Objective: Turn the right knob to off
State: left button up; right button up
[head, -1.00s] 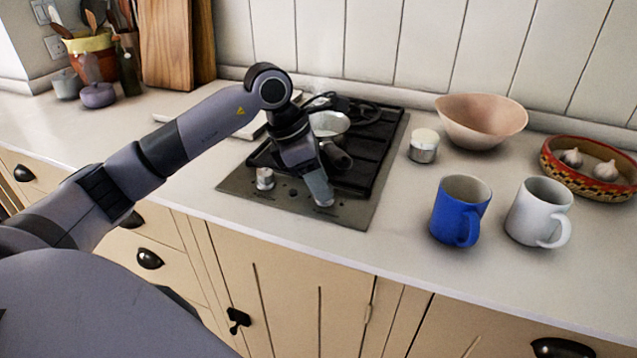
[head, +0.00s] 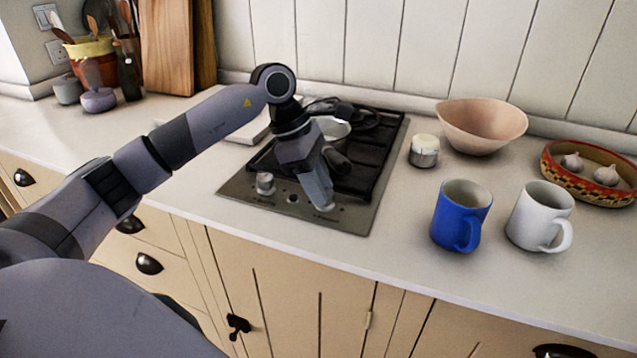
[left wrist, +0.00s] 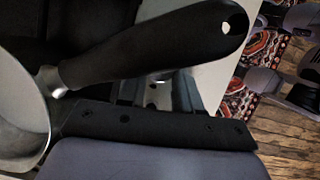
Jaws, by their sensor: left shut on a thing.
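The hob (head: 350,215) is set in the counter, with its knobs along the front steel strip. My left gripper (head: 325,207) points down at the front right of this strip and is shut on the right knob. Its fingers hide nearly all of that knob, so I cannot read its setting. The left knob (head: 265,183) stands free to the left. In the left wrist view, the black pan handle (left wrist: 150,48) crosses above the fingers and the knob is hard to make out.
A pan (head: 333,127) sits on the hob close behind my gripper; its rim also shows in the left wrist view (left wrist: 25,125). A small lidded jar (head: 424,152), a blue mug (head: 460,215) and a white mug (head: 540,215) stand to the right. The counter's front edge is clear.

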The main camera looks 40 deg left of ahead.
pick_arm(q)
jog(key=shift+r, duration=0.1)
jog(key=o, duration=1)
jog(key=shift+o, duration=0.2)
jog(key=v, duration=0.7)
